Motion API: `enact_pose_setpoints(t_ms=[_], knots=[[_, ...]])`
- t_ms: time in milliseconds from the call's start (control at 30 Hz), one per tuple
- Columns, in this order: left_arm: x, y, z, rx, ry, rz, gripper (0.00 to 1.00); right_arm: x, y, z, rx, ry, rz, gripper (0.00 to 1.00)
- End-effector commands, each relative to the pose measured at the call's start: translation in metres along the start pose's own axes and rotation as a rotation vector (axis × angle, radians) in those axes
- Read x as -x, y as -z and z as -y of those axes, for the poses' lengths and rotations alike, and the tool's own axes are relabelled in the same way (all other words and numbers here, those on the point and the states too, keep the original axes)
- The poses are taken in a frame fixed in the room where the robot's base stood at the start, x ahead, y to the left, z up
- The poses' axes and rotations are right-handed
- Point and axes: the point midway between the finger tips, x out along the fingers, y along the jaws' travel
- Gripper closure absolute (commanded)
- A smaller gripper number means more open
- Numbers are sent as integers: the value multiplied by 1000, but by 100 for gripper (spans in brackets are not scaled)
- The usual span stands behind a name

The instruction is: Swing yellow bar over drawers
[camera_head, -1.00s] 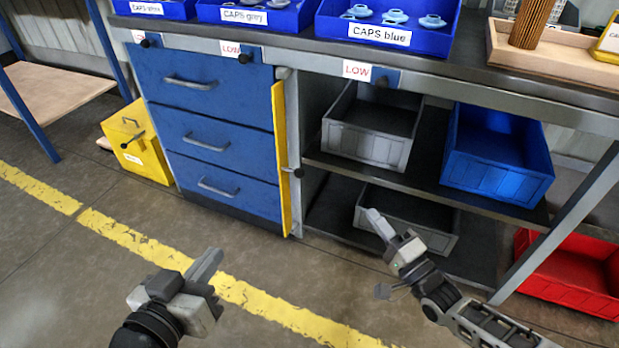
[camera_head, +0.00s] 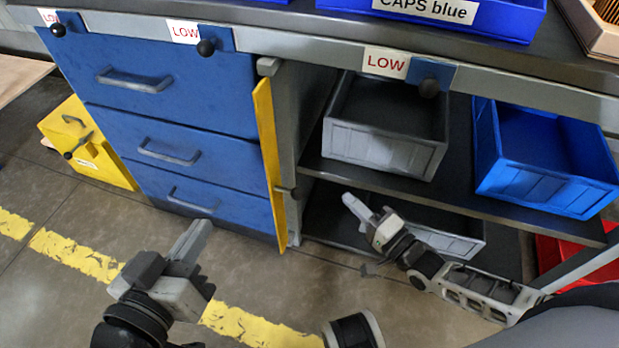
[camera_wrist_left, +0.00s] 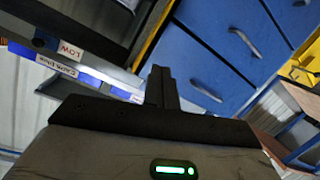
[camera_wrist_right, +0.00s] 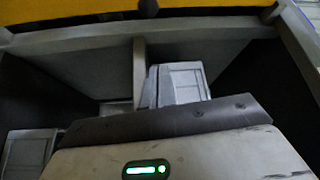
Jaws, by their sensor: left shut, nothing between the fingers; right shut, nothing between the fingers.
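The yellow bar (camera_head: 268,160) stands upright along the right edge of the blue drawers (camera_head: 165,85), edge-on to me. It has a small dark knob on its right side. All three drawers are closed. A yellow strip, probably the bar, also shows in the left wrist view (camera_wrist_left: 155,32). My left gripper (camera_head: 195,240) is shut and empty, low in front of the drawers, left of the bar and apart from it. My right gripper (camera_head: 352,205) is shut and empty, in front of the lower shelf, right of the bar and apart from it.
A worktop with LOW labels and black knobs overhangs the drawers. Right of the bar, shelves hold a grey bin (camera_head: 385,150), a blue bin (camera_head: 545,165) and a lower grey bin (camera_head: 455,243). A yellow box (camera_head: 85,150) stands left. Floor before the drawers is clear.

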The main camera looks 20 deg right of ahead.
Motion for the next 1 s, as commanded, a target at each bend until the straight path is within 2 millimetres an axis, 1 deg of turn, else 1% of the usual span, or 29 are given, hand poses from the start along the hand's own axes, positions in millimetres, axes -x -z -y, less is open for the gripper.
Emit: enact_pose_setpoints(t_ms=[167,267,367,700,733,767,833,1000], knots=[[0,0,0,2,-1,-1,100,-3,0,0,0,2,-1,100],[-1,-1,0,9,-5,-7,100,-13,0,-1,1,3,-1,100],[-2,-1,-1,23,-13,-17,100,-29,0,-1,0,5,-1,100],[-4,-5,-4,106,-58,-55,100,-102,0,-1,0,5,-2,100],[-3,-2,-6,114,-63,-61,100,-103,-3,-2,-2,3,0,100],[-3,2,-7,114,-65,-67,100,-98,-10,-2,-6,-1,1,100],[-2,8,-8,111,-69,-80,100,-94,-20,-1,-6,-2,1,100],[-3,11,-9,109,-73,-92,100,-88,-34,0,-3,-1,0,100]])
